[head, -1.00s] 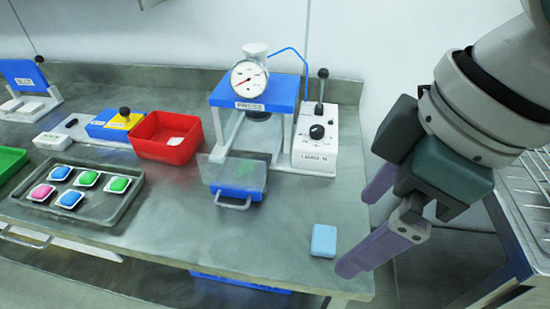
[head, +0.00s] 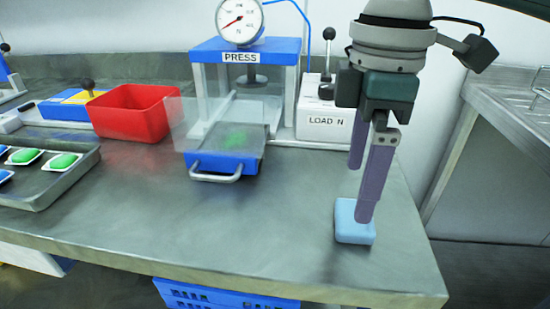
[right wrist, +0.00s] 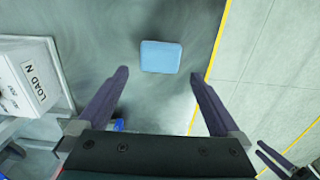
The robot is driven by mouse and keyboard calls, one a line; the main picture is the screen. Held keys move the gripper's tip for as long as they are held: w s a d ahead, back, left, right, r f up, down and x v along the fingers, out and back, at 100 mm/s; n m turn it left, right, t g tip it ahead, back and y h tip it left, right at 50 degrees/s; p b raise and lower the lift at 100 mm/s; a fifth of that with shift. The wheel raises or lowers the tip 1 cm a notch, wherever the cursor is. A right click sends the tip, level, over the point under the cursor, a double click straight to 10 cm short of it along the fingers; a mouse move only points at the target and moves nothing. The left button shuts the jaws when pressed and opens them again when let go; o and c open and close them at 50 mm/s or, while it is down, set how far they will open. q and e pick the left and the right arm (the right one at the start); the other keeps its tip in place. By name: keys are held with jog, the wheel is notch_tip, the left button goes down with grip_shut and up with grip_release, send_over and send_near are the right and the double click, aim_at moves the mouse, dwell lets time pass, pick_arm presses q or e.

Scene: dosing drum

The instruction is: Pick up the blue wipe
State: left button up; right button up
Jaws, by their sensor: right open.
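The blue wipe (head: 353,230) is a light blue rounded block lying on the metal bench near its right front corner. In the right wrist view the wipe (right wrist: 161,56) lies ahead of my fingertips, between their lines. My right gripper (head: 360,192) points down at the wipe, with one purple finger overlapping it in the head view. The right gripper (right wrist: 158,75) is open and empty in the wrist view, and the wipe is not between its fingers. My left gripper is not in view.
The press (head: 243,60) with its blue drawer (head: 222,165) stands left of my right arm. The load box (head: 322,122) is behind the arm. A red bin (head: 135,113) and a tray (head: 75,180) with coloured pads are further left. The bench around the wipe is clear.

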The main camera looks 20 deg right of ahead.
aim_at(347, 230)
jog(key=f, duration=0.2)
jog(key=f+b, duration=0.1)
jog(key=f, duration=0.2)
jog(key=shift+s+d+f, duration=0.2)
jog(key=shift+f, duration=0.15)
jog(key=c, duration=1.2)
